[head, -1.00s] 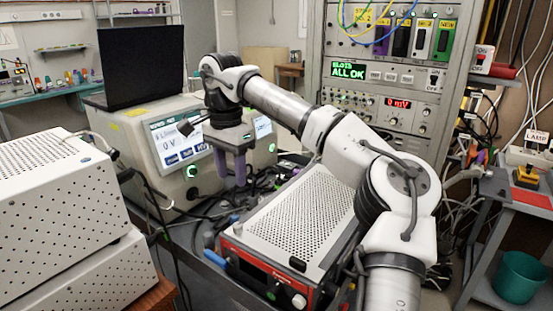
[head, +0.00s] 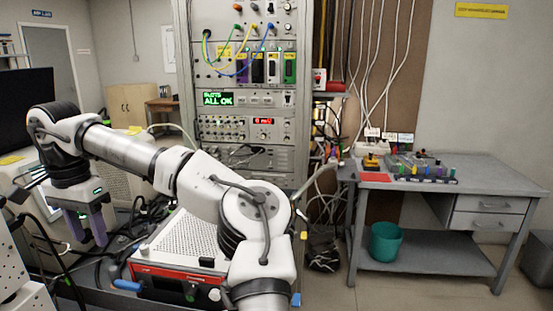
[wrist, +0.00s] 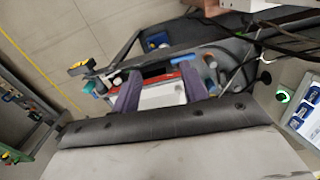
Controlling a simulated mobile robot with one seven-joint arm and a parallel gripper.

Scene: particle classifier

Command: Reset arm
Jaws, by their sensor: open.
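My gripper (head: 85,228) is at the left of the head view, at the end of my bent white and grey arm. Its two purple fingers point down and stand apart, with nothing seen between them. In the wrist view my gripper (wrist: 157,90) also shows open, its fingers over the red and white instrument (wrist: 165,92). In the head view that instrument, a perforated box with a red front (head: 180,272), lies below and right of the gripper. I cannot tell how far the fingers are above it.
A rack (head: 245,100) with a green "ALL OK" display stands behind my arm. A grey desk (head: 480,180) with small coloured items and a teal bin (head: 385,241) are at the right. Cables (head: 120,245) crowd the gripper's surroundings. Floor (head: 400,290) at front right is clear.

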